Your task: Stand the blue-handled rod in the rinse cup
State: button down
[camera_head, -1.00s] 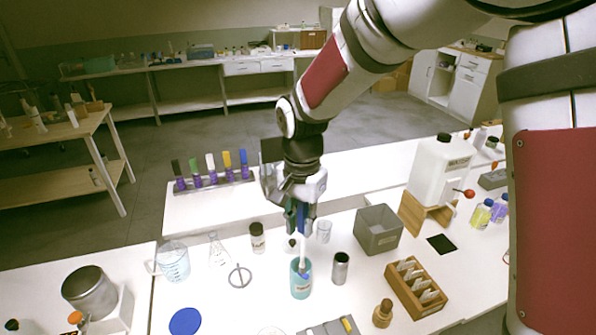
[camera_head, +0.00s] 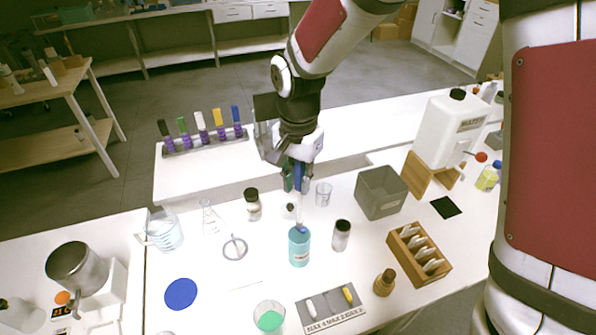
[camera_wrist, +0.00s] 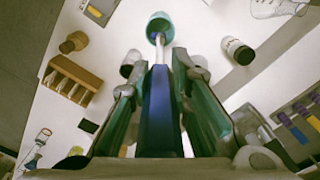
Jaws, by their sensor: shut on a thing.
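My gripper (camera_head: 296,184) is shut on the blue handle of the rod (camera_head: 300,208), which hangs nearly upright with its pale shaft down. In the wrist view, the blue handle (camera_wrist: 158,115) lies between my gripper's green fingers (camera_wrist: 158,88), and the shaft runs to the teal cup (camera_wrist: 150,33).
A grey bin (camera_head: 381,194) and wooden slotted box (camera_head: 420,256) are to the right. A beaker with green liquid (camera_head: 268,320) is in front.

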aim_at(298, 222)
jog(key=shift+f+b, duration=1.5)
jog(key=shift+f, duration=5.15)
jog(key=c, duration=1.4)
grip_release()
notch_tip(298, 222, up, 11)
jog(key=shift+f, duration=0.1)
jog(key=shift+r, duration=0.6)
